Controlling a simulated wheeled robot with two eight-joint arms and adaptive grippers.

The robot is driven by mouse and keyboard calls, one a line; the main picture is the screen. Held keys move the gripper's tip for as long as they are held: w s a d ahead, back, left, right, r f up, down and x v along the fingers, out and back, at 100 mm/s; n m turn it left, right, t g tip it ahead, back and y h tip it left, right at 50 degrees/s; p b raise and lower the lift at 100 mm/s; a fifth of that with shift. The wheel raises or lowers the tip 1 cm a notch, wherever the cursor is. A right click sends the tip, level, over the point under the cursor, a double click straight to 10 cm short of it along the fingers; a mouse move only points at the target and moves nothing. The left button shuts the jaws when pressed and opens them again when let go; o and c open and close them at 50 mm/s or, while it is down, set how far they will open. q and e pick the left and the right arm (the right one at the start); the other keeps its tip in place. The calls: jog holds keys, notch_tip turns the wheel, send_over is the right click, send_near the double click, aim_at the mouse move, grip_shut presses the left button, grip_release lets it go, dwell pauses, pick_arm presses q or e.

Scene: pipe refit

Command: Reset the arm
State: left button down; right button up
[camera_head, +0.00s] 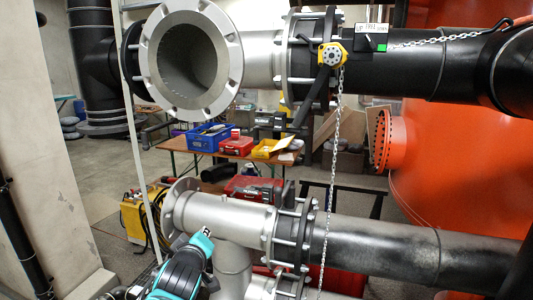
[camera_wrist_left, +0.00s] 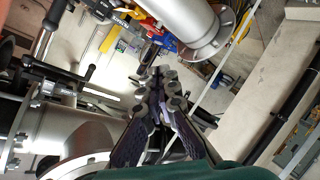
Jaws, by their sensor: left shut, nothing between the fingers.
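My left gripper (camera_head: 203,236) is teal and dark and comes up from the bottom edge in the head view, in front of the lower grey pipe (camera_head: 228,216). In the left wrist view its dark fingers (camera_wrist_left: 160,82) reach up from the bottom middle and meet at the tips, shut and empty. I cannot tell whether it touches the pipe. My right gripper is not in view. The upper grey pipe with its open flange (camera_head: 238,50) is above it in the head view.
A wooden table (camera_head: 174,143) behind the pipes bears a blue crate (camera_head: 207,138) and a yellow bin (camera_head: 272,148). A yellow machine (camera_head: 133,219) stands on the floor at left. A large orange tank (camera_head: 455,160) fills the right. Bare floor shows at left.

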pick_arm(q)
jog(key=s+f+m+g+b, duration=0.2)
jog(key=s+f+m+b, duration=0.1)
jog(key=s+f, duration=0.5)
jog(key=s+f+m+g+b, duration=0.2)
jog(key=s+f+b, duration=0.3)
jog(key=f, duration=0.9)
jog(key=s+a+f+m+g+h+b, duration=0.1)
jog(key=s+f+m+g+b, duration=0.2)
jog(key=s+f, duration=0.8)
jog(key=shift+f+m+b, duration=0.25)
jog(key=shift+m+b, duration=0.2)
jog(key=shift+m, duration=0.45)
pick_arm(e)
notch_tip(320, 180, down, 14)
